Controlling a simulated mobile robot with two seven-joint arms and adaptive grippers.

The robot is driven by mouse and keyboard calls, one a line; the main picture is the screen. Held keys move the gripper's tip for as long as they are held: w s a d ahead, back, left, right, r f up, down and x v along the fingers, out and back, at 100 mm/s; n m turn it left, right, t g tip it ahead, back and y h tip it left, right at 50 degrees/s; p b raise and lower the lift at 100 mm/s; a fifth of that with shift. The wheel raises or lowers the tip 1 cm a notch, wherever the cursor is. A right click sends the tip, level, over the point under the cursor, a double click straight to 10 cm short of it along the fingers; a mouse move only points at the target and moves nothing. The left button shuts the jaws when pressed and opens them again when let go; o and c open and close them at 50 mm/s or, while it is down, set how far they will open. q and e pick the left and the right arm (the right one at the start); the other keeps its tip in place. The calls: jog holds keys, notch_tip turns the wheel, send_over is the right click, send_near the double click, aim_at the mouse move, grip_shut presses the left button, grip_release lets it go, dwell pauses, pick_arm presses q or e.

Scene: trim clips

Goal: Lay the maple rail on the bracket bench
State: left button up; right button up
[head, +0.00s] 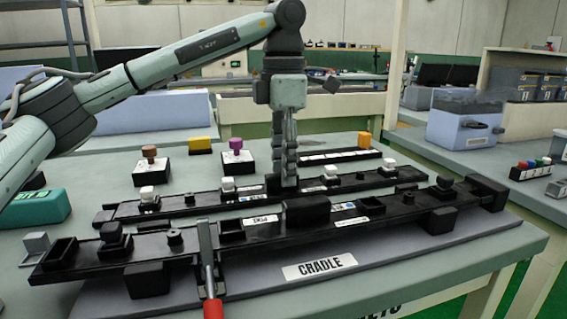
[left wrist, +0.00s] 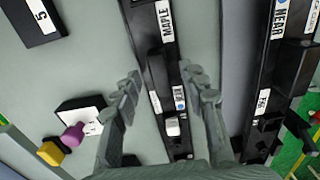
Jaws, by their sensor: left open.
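The maple rail, a long black bar with small fittings, lies behind the front rail on the table in the head view (head: 205,205). Its MAPLE label shows in the left wrist view (left wrist: 165,22). My left gripper (head: 286,180) points straight down at the rail's middle. In the left wrist view its open fingers (left wrist: 161,76) stand on either side of the rail, with gaps visible. The table (head: 440,265) has a partly cut-off label ending in "KETS" on its front edge; I take it as the bracket bench. My right gripper is not in view.
A second black rail (head: 385,217) sits in front on the grey CRADLE base (head: 255,285), with a red-handled lever (head: 211,285) at its front. Blocks with brown (head: 149,152) and purple (head: 236,145) knobs stand behind. A teal box (head: 35,207) is at left.

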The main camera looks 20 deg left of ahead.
pick_arm(q)
notch_tip(320, 180, up, 12)
dwell(0.5)
dwell(0.4)
